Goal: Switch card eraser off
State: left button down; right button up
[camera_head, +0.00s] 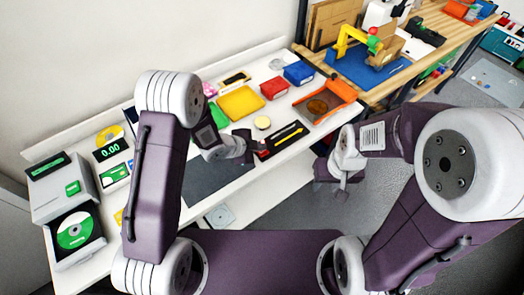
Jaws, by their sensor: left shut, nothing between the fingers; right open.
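I cannot tell for sure which thing is the card eraser. A grey box-shaped machine (48,207) with a dark display and a green label stands at the left end of the white bench. Next to it is a black unit with a green 0.00 display (111,150), and by that a white and green card-like item (114,175). No switch is clear at this size. My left gripper (256,147) is shut and empty over the middle of the bench, well right of these devices. My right gripper (342,184) is open and empty over the floor in front of the bench.
A black tray (281,141) with a yellow tool lies by my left gripper. A yellow tray (240,103), red bin (274,88), blue bin (299,73) and orange tray (326,101) stand behind. A dark mat (215,180) is bare. A disc unit (76,235) sits front left.

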pick_arm(q)
jog(key=shift+f+b, duration=0.4)
jog(key=shift+f, duration=0.1)
jog(key=shift+r, duration=0.1)
jog(key=shift+r+p, duration=0.4)
jog(key=shift+r, duration=0.1)
notch_tip(320, 180, up, 6)
jog(key=p, duration=0.5)
